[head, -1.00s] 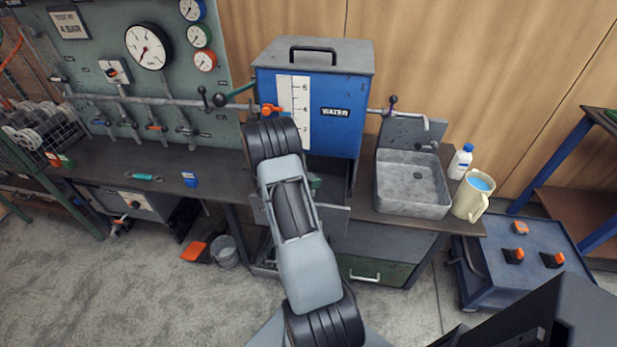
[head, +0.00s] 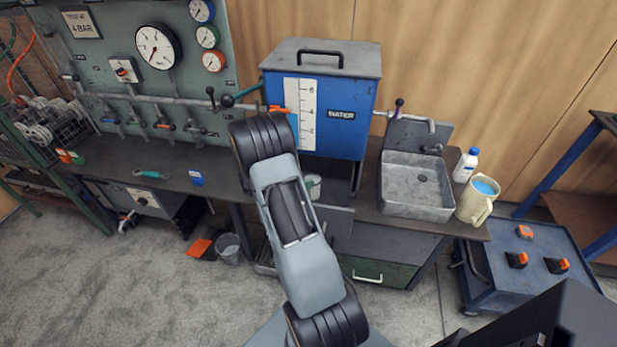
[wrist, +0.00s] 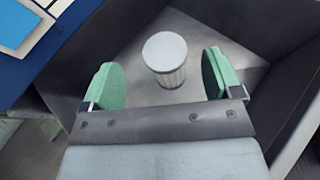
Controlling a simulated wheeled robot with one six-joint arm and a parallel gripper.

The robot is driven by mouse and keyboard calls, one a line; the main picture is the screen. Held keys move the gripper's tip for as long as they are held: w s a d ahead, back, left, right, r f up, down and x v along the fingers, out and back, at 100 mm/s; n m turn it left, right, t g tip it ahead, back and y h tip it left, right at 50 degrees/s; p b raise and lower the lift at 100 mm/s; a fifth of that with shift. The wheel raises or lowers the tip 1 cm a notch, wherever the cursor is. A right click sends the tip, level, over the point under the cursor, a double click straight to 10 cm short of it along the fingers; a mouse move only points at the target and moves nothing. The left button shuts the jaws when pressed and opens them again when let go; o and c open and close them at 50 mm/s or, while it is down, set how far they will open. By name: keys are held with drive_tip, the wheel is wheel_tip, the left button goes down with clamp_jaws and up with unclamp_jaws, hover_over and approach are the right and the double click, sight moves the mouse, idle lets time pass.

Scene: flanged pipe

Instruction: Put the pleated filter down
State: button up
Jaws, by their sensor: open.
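The pleated filter (wrist: 165,62) is a short pale cylinder with a pleated side and a flat round top. In the wrist view it stands upright on the floor of a grey, walled bay. My gripper (wrist: 162,80) is open, with one green pad on each side of the filter and a clear gap to both. No pad touches it. In the head view a small pale part of the filter (head: 313,184) shows beside my arm, below the blue tank. My arm hides the gripper there.
The bay's dark walls (wrist: 283,82) rise close on the right. The blue tank (head: 352,93) stands above the bay. A grey sink (head: 415,200), a white bottle (head: 465,165) and a cream jug (head: 477,200) are to its right. The bench (head: 130,165) at left is mostly clear.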

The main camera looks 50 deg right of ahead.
drive_tip(key=w+a+r+n+t+y, duration=0.2)
drive_tip(key=w+a+r+n+t, duration=0.7)
drive_tip(key=n, duration=0.4)
drive_tip(key=w+a+r+n+t+y, duration=0.2)
drive_tip(key=a+r+n+t+y, duration=0.4)
drive_tip(key=a+n, duration=0.65)
drive_tip(key=s+a+r+n+g+y, duration=0.25)
drive_tip(key=s+a+n+y, duration=0.35)
drive_tip(key=n, duration=0.8)
drive_tip(key=s+a+f+n+g, duration=0.1)
drive_tip(key=s+a+n+g, duration=0.1)
drive_tip(key=s+n, duration=0.6)
drive_tip(key=s+a+f+n+g+h, duration=0.1)
drive_tip(key=s+n+g, duration=0.3)
drive_tip(key=s+n, duration=0.5)
drive_tip(key=shift+s+a, duration=0.35)
drive_tip(key=shift+a, duration=0.1)
